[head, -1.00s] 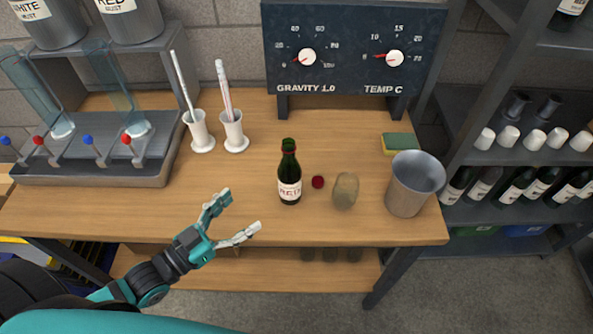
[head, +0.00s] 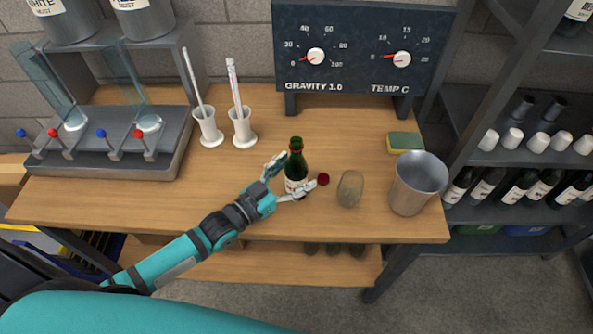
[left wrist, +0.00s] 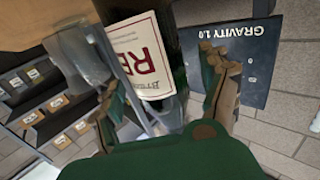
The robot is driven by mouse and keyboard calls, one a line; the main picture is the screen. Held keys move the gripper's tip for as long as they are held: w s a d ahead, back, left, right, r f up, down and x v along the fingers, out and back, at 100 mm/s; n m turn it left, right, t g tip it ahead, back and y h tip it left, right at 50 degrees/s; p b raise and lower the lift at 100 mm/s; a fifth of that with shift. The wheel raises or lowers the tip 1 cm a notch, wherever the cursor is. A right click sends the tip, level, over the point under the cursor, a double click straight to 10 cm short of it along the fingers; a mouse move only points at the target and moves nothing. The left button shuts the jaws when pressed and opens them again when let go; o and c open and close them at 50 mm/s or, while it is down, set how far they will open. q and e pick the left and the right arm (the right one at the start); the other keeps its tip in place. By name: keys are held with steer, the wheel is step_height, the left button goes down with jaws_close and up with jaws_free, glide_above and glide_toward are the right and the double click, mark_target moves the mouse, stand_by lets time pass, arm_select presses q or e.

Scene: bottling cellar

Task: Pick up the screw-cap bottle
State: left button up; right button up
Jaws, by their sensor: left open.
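The green bottle (head: 299,157) with a white RED label stands upright on the wooden bench. A small dark red round piece, perhaps its cap (head: 323,179), lies just right of it. My left gripper (head: 298,172) is open at the bottle's lower body, with one finger at its left side and the other across its front right. In the left wrist view the label and dark glass of the bottle (left wrist: 146,57) show between the spread fingers (left wrist: 160,86). Whether the fingers touch the glass I cannot tell. My right gripper is not in view.
A brownish oval object (head: 349,188) and a metal bucket (head: 413,186) stand right of the bottle. A sponge (head: 405,142) lies behind the bucket. Two white cylinder holders (head: 209,130) stand back left, near the tap rack (head: 100,160). A gauge board (head: 362,50) stands behind.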

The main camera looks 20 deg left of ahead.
arm_select(q)
steer(key=shift+w+d, duration=0.25)
steer(key=shift+w, duration=0.15)
steer(key=shift+c, duration=0.2)
jaws_close()
